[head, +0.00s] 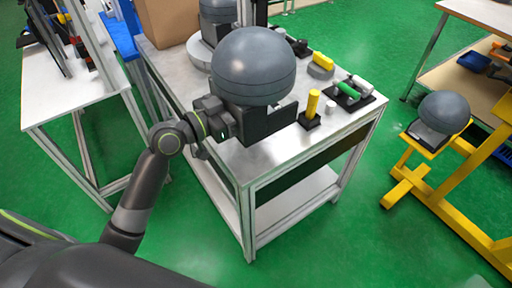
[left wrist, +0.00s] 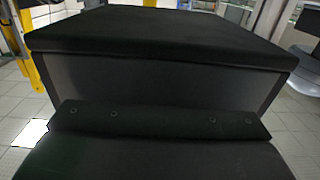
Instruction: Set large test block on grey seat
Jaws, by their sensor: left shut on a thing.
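The large test block appears to be the large dark grey domed piece (head: 254,66), upright above the near part of the metal table. My left gripper (head: 262,122) is directly below it, shut on it. The contact is hidden, and a gap to the table cannot be judged. The left wrist view is mostly filled by a black boxy shape (left wrist: 155,75); the dome does not show there. A grey round disc (head: 320,71) on the table and a pale grey round base (head: 198,55) at the back are possible grey seats; I cannot tell which. My right gripper is not in view.
Yellow cylinder (head: 312,104), green cylinder (head: 346,90) and other small parts stand on the metal table (head: 236,158). A similar dome (head: 444,112) rests on a yellow stand (head: 437,190) at right. A cardboard box (head: 168,20) is behind. Green floor is clear in front.

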